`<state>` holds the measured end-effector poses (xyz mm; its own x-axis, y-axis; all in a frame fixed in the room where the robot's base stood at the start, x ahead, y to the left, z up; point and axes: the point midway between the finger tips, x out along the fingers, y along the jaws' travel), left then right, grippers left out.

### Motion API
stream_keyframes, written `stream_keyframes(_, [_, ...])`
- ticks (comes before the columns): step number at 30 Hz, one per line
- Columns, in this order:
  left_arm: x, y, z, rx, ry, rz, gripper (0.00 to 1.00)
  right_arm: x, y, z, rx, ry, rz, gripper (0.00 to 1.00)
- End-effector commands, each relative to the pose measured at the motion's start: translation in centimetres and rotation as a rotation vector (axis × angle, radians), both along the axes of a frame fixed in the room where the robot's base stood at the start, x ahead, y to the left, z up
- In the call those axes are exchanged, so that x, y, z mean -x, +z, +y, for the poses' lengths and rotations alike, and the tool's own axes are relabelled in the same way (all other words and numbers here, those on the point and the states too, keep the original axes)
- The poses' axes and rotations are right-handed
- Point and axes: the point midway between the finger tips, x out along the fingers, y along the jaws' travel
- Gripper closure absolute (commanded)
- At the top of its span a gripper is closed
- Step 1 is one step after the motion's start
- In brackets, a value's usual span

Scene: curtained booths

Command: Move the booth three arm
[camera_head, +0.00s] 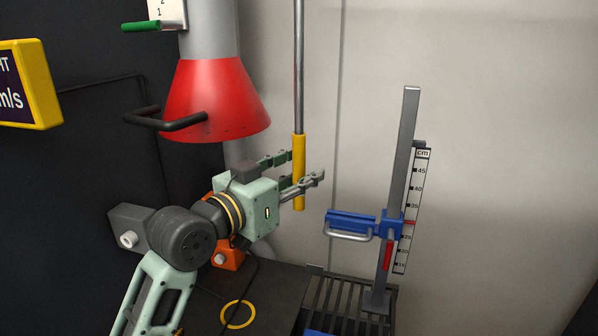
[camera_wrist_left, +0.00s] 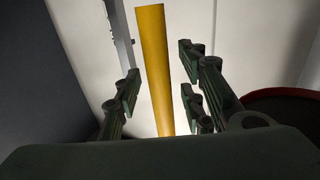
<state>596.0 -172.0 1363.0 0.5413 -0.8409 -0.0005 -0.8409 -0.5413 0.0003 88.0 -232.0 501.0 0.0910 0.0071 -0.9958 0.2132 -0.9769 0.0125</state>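A vertical metal rod (camera_head: 299,70) with a yellow sleeve (camera_head: 299,150) at its lower end hangs in front of the pale wall. My left gripper (camera_head: 298,171) is at the sleeve, with a finger on either side of it. In the left wrist view the yellow sleeve (camera_wrist_left: 154,70) stands between the open fingers (camera_wrist_left: 158,88), with gaps on both sides. A blue sliding arm (camera_head: 352,222) with a grey handle sits on an upright post beside a cm scale (camera_head: 412,205), right of my gripper. I cannot tell which is the booth three arm. My right gripper is not in view.
A red hood (camera_head: 215,100) with a dark handle hangs above my left arm. An orange block (camera_head: 229,255) sits behind my wrist. A slatted grate (camera_head: 340,297) and a yellow ring (camera_head: 238,314) lie below. The right side is open.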

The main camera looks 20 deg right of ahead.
Motion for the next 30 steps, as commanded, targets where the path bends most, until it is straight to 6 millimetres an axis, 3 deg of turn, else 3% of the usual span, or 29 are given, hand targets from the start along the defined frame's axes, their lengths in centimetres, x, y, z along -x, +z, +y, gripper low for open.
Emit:
stream_keyframes(2, [0.02,0.01,0.01,0.000,0.000,0.000,0.65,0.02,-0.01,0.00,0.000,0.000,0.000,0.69])
stream_keyframes(14, [0.03,0.02,0.03,0.000,0.000,0.000,1.00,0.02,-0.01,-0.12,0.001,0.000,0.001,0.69])
stream_keyframes(30, [0.08,-0.03,0.01,0.000,-0.001,0.001,1.00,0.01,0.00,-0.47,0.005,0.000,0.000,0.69])
